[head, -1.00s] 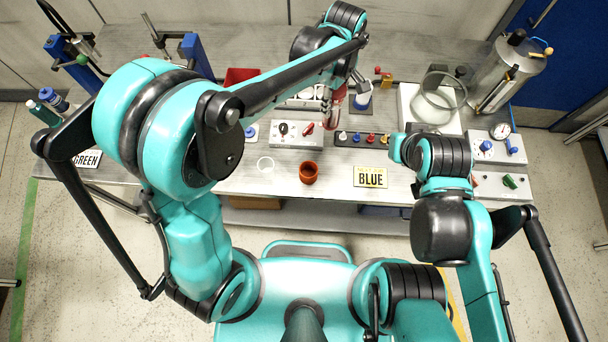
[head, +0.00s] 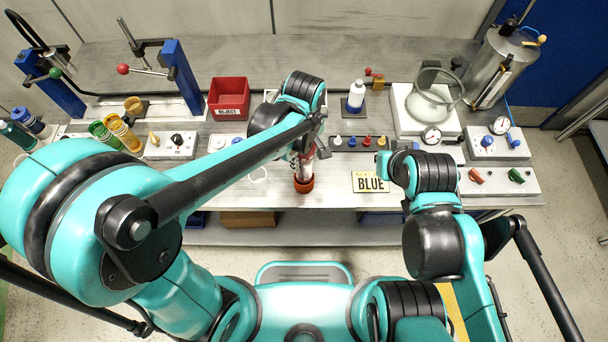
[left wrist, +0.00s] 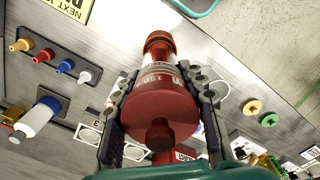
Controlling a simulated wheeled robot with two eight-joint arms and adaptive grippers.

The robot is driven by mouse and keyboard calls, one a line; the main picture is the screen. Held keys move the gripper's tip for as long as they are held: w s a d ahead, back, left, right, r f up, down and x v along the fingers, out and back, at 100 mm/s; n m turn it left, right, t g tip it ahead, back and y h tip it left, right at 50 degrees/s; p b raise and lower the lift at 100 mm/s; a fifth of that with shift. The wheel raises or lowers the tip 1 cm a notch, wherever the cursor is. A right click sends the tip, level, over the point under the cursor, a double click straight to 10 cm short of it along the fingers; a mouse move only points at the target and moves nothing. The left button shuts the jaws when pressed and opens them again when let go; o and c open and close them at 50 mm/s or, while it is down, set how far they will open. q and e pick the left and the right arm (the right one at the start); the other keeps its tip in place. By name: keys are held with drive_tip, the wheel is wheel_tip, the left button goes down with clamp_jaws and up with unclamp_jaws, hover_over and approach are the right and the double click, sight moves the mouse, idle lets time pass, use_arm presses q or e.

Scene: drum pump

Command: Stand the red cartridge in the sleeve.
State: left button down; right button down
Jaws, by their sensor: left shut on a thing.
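The red cartridge (head: 304,172) is upright in my left gripper (head: 304,158), which is shut on it. In the left wrist view the wide red end of the cartridge (left wrist: 158,105) faces the camera, with the dark fingers of my left gripper (left wrist: 158,78) on both sides.
A BLUE card (head: 370,182) lies right of the sleeve, and a white ring (head: 257,175) lies to its left. Behind are a strip with small coloured nozzles (head: 360,142), a red bin (head: 229,98) and a white bottle (head: 356,95). Table front between sleeve and card is clear.

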sight(304, 169)
use_arm(q)
drive_tip(key=shift+f+b, duration=2)
drive_tip(key=shift+f, duration=0.95)
drive_tip(key=shift+f, duration=0.2)
drive_tip(key=c, duration=0.9)
unclamp_jaws()
